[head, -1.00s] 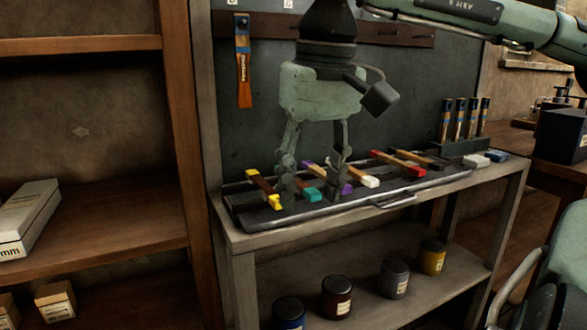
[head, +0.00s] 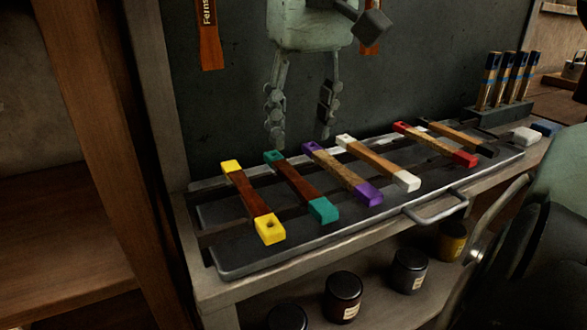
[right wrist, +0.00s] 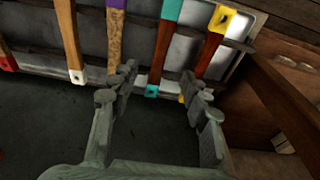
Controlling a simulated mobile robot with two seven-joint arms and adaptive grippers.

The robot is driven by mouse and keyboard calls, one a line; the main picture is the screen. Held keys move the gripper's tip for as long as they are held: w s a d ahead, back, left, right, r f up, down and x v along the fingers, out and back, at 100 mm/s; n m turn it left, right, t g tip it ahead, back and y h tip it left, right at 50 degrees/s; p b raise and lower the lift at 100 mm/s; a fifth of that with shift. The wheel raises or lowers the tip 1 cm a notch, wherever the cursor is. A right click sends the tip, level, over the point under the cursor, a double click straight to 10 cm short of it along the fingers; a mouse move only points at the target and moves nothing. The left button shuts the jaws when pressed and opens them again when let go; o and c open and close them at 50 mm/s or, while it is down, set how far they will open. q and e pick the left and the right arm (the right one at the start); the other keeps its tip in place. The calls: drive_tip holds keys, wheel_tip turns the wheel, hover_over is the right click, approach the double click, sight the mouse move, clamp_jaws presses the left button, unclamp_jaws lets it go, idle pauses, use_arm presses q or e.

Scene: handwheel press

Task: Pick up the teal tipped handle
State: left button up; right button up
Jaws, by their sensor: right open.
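The teal tipped handle (head: 298,186) lies on a dark tray (head: 225,268), second from the left. It has a reddish-brown wooden shaft and a teal block at each end. My right gripper (head: 301,140) points down with its fingers apart, beyond the handle's far end in the head view. In the right wrist view the teal handle (right wrist: 162,45) runs between the two open fingers (right wrist: 164,84), with clear space around it. The fingers do not appear to touch it. My left gripper is not in view.
A yellow tipped handle (head: 248,201) lies left of it and a purple tipped one (head: 343,173) right of it. White, red and black tipped handles lie further right. Jars (head: 343,297) stand on the shelf below. A rack of upright tools (head: 500,85) stands at the back right.

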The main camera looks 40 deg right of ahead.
sight(296, 177)
drive_tip(key=f, duration=0.5)
drive_tip(key=w+f, duration=0.1)
drive_tip(key=f, duration=0.1)
drive_tip(key=shift+w+d+f, duration=0.1)
drive_tip(key=shift+d+f, duration=0.1)
drive_tip(key=shift+f, duration=0.05)
clamp_jaws()
